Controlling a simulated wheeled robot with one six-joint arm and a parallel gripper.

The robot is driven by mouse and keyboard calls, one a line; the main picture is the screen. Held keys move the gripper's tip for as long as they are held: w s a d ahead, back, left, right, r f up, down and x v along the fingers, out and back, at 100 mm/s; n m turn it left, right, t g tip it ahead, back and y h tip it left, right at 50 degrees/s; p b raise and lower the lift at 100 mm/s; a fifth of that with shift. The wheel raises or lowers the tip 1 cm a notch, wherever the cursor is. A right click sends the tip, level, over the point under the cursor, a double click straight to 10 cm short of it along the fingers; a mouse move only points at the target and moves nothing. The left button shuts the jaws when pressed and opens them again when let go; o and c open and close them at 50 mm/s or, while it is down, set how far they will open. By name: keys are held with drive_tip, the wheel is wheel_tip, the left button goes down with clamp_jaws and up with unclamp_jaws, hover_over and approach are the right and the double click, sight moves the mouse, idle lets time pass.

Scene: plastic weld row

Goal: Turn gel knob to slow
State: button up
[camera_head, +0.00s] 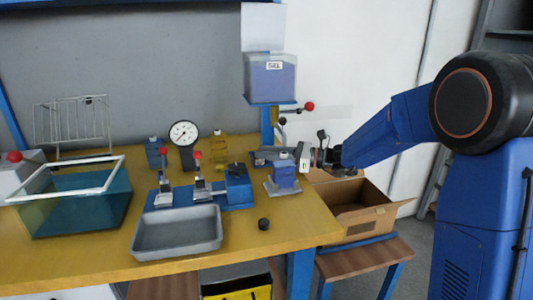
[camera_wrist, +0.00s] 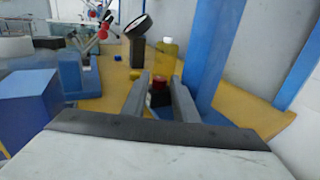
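A lidded, blue-tinted container (camera_head: 270,78) with a small label that seems to read "GEL" stands on a bracket on a blue post. A lever with a red ball end (camera_head: 309,106) sticks out below it, and I cannot tell whether this is the gel knob. My gripper (camera_head: 262,157) reaches in from the right, below the container. In the wrist view its two grey fingers (camera_wrist: 158,100) are apart. A small red-topped dark thing (camera_wrist: 158,90) shows between or just beyond the fingers. I cannot tell whether they touch it.
A yellow bottle (camera_wrist: 167,58) and a dial gauge (camera_head: 183,133) stand behind. A grey tray (camera_head: 178,233) and a black round piece (camera_head: 263,224) lie in front. An open cardboard box (camera_head: 362,222) is at right.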

clamp_jaws()
drive_tip(key=shift+w+n+g, duration=0.25)
drive_tip(key=shift+n+g, duration=0.25)
drive_tip(key=shift+g, duration=0.3)
drive_tip(key=shift+w+n+g, duration=0.15)
drive_tip(key=shift+n+g, duration=0.85)
drive_tip(key=shift+g, duration=0.5)
unclamp_jaws()
